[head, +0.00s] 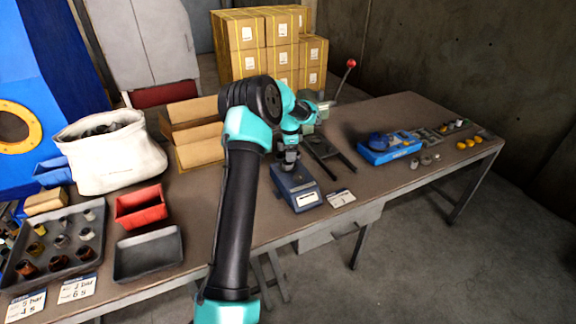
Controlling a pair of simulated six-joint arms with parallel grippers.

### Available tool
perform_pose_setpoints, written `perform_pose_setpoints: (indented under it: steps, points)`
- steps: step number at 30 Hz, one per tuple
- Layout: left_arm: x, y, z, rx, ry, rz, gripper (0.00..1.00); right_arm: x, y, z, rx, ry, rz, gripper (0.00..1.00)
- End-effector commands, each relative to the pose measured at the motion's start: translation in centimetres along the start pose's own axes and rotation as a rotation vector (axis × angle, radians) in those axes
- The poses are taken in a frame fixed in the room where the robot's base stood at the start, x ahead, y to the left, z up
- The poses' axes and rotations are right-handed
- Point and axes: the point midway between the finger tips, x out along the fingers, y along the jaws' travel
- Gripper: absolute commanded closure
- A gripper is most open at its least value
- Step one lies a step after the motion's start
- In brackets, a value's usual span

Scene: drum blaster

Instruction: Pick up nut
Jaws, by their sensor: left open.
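My left arm rises from the bottom centre and bends over. My left gripper (290,160) points down over a blue weighing device (299,188) on the table; its jaws are small in this view and open. I cannot tell whether anything lies beneath them, as the gripper covers the top of the device. Several small brass, rusty and grey fittings stand in a dark tray (95,258) at the left. Small grey pieces (426,159) lie near the table's right end. None is clear enough to name as the nut. My right gripper is not in view.
On the table (380,195) are a white sack (108,160), a red bin (141,205), an empty grey tray (148,254) and a blue box (388,150). A red-knobbed lever (351,64) rises behind the gripper. Cardboard boxes (262,45) stand behind.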

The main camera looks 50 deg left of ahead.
Motion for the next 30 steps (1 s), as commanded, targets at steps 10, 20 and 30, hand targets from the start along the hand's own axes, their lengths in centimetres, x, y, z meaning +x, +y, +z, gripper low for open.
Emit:
perform_pose_setpoints:
  steps: [10,20,30]
  points:
    - [1.6,0.0,0.1,0.0,-0.001,0.003,0.21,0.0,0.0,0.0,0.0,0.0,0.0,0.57]
    - [5.1,-0.1,0.2,0.0,0.0,0.001,0.21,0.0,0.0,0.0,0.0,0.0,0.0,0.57]
    - [5.2,-0.1,0.2,0.0,0.001,0.0,0.21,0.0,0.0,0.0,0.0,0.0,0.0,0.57]
